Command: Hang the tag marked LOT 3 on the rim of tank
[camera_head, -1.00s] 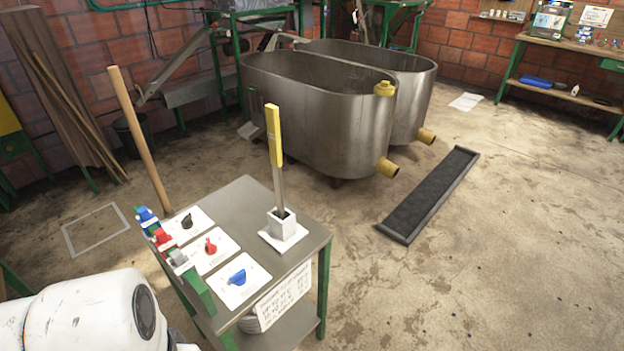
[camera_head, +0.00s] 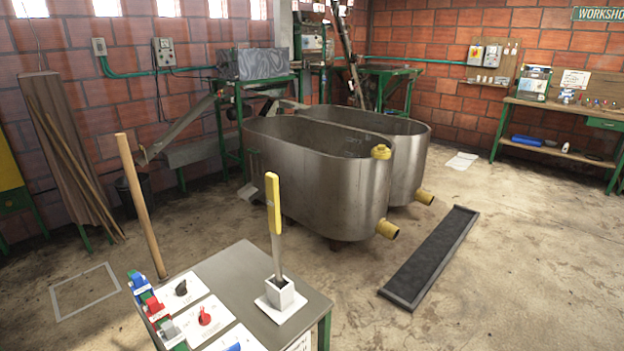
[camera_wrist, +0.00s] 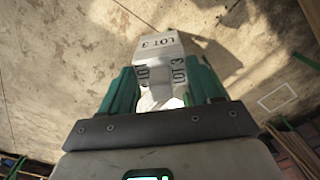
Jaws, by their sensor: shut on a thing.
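A pale tag marked LOT 3 (camera_wrist: 160,45) is between the teal fingers of my gripper (camera_wrist: 163,80) in the wrist view. The lettering shows on its top and on its sides. My gripper is shut on it, over bare floor. My gripper is not in the head view. Two steel tanks stand side by side in the head view: a front tank (camera_head: 310,180) and a rear tank (camera_head: 408,155). Tank markings are not readable.
A grey table (camera_head: 235,285) in front bears knob plates, a white holder (camera_head: 280,294) with an upright yellow-handled tool (camera_head: 274,205), and blue, red and grey clips at its left edge. A wooden pole (camera_head: 142,205) stands beside it. A dark floor grate (camera_head: 432,258) lies right of the tanks.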

